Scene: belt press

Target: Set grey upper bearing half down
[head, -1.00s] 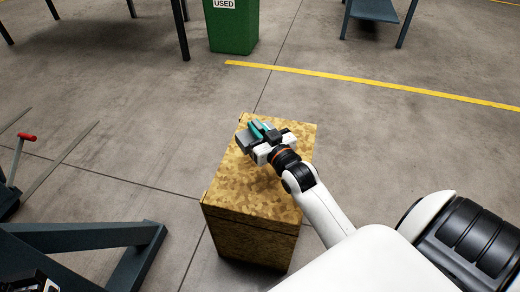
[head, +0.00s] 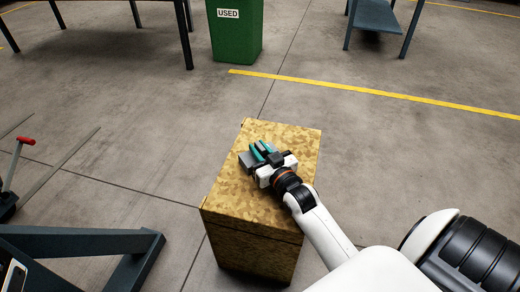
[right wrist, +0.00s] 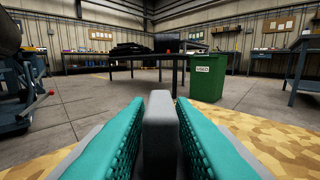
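The grey upper bearing half (head: 247,161) is at my right gripper, over the top of a tan mottled box (head: 228,191). My right gripper (head: 264,152) has teal fingers, one on each side of a grey upright part of the bearing half, which stands between them in the right wrist view (right wrist: 161,140). The fingers look closed against it. Grey shoulders of the piece show outside both fingers. The underside of the piece is hidden, so I cannot tell whether it touches the box top. My left gripper is not in view.
A green bin (head: 237,32) labelled USED stands behind the box, beyond clear floor and near a yellow line (head: 375,92). A dark steel frame (head: 100,245) is at the lower left, with a red-handled lever (head: 25,141) above it. Tables stand at the back.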

